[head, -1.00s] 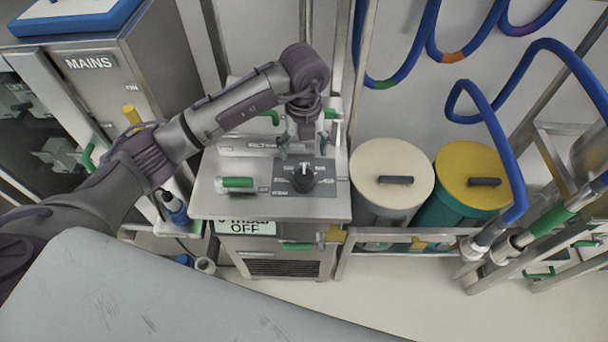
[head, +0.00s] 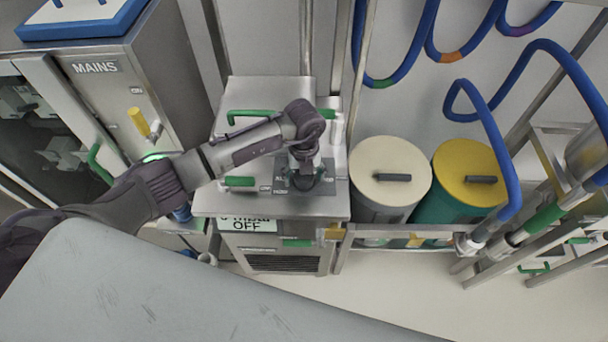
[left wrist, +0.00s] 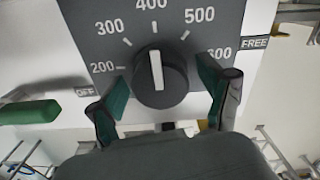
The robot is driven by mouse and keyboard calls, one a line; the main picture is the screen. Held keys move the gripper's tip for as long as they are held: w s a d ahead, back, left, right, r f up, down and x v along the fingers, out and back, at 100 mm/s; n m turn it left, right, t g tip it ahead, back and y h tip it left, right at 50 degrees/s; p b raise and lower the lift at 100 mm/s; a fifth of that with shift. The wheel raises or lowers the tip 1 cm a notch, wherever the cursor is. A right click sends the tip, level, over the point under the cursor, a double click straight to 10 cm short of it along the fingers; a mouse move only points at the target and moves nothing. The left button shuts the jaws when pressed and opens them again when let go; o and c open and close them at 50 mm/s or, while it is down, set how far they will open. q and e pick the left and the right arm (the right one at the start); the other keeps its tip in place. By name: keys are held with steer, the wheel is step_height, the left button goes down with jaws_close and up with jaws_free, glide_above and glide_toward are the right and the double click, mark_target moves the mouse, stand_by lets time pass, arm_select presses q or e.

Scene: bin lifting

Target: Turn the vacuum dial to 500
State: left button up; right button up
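My left gripper (left wrist: 163,95) is open, with one green-padded finger on each side of the knob and small gaps showing. In the head view my left gripper (head: 303,180) is over the steel cabinet top (head: 228,203) and mostly hides the knob. The scale plate (head: 327,186) shows around it. My right gripper is not in view.
A green handle (head: 238,181) lies left of the dial, and another (head: 250,115) behind it. A sign (head: 247,225) reading OFF is on the cabinet's front. Cream-lidded (head: 375,158) and yellow-lidded (head: 465,158) drums stand to the right. The MAINS cabinet (head: 110,85) stands at the left.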

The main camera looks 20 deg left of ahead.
arm_select(q)
steer(key=c, duration=1.1)
steer(key=shift+o, duration=0.2)
steer(key=m+b, duration=0.3)
steer(key=shift+f, duration=0.15)
steer(key=shift+m+b, duration=1.85)
steer(key=shift+m, duration=0.55)
steer(key=shift+r, duration=0.2)
steer(key=o, duration=1.2)
steer(key=shift+c, duration=0.2)
